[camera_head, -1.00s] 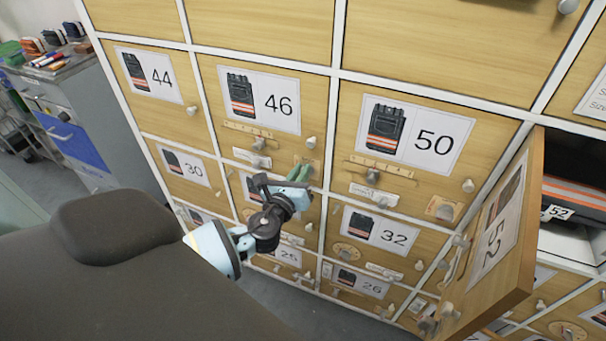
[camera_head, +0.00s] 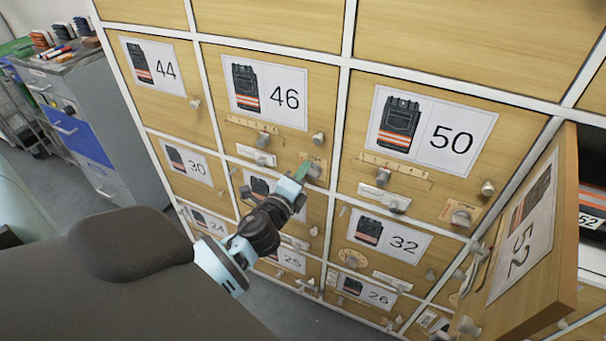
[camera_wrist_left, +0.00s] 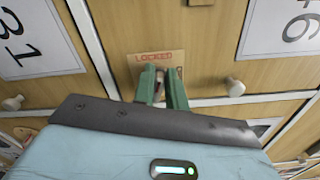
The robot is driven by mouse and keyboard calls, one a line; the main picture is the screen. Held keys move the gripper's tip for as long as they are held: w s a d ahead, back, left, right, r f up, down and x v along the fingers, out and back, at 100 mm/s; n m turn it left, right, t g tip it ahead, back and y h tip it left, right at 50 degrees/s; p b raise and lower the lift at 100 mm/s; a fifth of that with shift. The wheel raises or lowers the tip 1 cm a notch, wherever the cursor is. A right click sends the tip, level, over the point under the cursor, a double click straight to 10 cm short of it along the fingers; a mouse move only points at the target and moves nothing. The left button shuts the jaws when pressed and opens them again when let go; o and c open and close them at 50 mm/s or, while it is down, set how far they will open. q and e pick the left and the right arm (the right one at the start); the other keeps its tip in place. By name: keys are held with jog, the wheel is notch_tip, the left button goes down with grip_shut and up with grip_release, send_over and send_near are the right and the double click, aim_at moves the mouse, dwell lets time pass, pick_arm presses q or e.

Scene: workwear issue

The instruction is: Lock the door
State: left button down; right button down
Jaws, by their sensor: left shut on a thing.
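Door 46 (camera_head: 234,112) is a closed pale wooden locker door with a picture label. A small plate with a knob (camera_head: 314,171) sits at its lower right corner. In the left wrist view the plate (camera_wrist_left: 155,60) reads "LOCKED" in red; other marks on it are hidden. My left gripper (camera_head: 301,173) is at this plate, its green fingers (camera_wrist_left: 161,92) shut on the knob, which is mostly hidden between them. My right gripper is not in view.
Door 52 (camera_head: 551,275) stands swung open at the right, showing a dark vest with orange stripes inside. Closed door 50 (camera_head: 480,140) is beside door 46, with projecting knobs. A grey cabinet (camera_head: 92,125) stands at the left. Grey floor shows below.

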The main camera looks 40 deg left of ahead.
pick_arm(q)
jog(key=shift+f+n, duration=0.2)
jog(key=shift+n, duration=0.7)
jog(key=shift+f+n, duration=0.2)
jog(key=shift+n, duration=0.7)
jog(key=shift+b, duration=0.3)
jog(key=c, duration=1.4)
grip_release()
jog(key=shift+c, duration=0.2)
